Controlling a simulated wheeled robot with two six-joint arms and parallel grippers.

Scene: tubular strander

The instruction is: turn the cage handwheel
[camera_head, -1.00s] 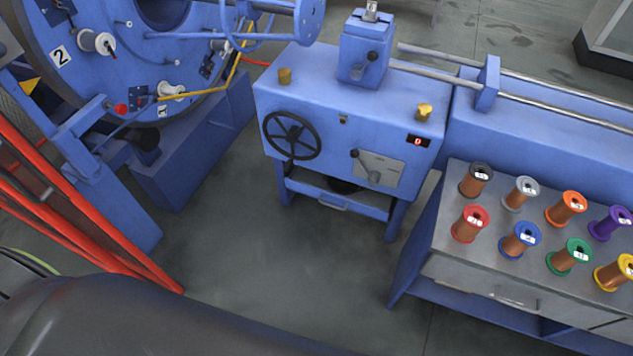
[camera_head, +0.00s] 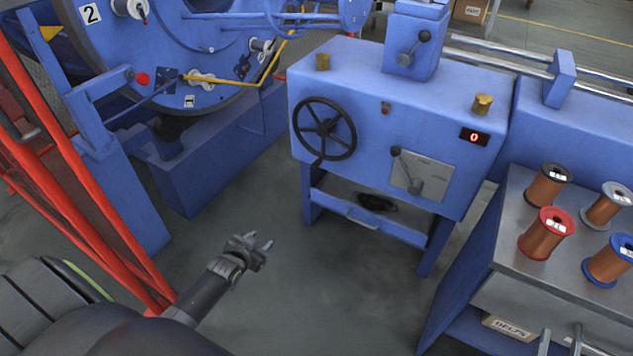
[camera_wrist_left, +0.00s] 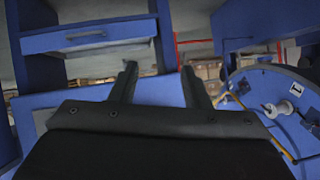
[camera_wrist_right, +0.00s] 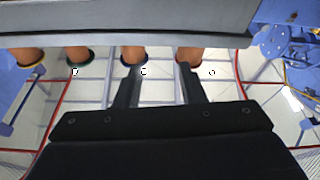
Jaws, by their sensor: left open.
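A black spoked handwheel (camera_head: 325,128) is on the left part of the front of the blue cabinet (camera_head: 440,120) in the head view. Nothing touches it. My left gripper (camera_head: 262,246) is open and empty, below and to the left of the handwheel, well apart from it. Its two spread fingers also show in the left wrist view (camera_wrist_left: 160,85). My right gripper (camera_head: 560,342) shows only its fingertips at the bottom right edge, in front of the spool bench. In the right wrist view (camera_wrist_right: 158,80) its fingers are apart with nothing between them.
The cabinet also has a lever (camera_head: 408,168) on a plate and a red display (camera_head: 474,137) reading 0. The spool bench (camera_head: 510,250) with copper spools stands at right. A large blue disc (camera_head: 200,60) and red bars (camera_head: 85,200) are at left. Open floor lies before the cabinet.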

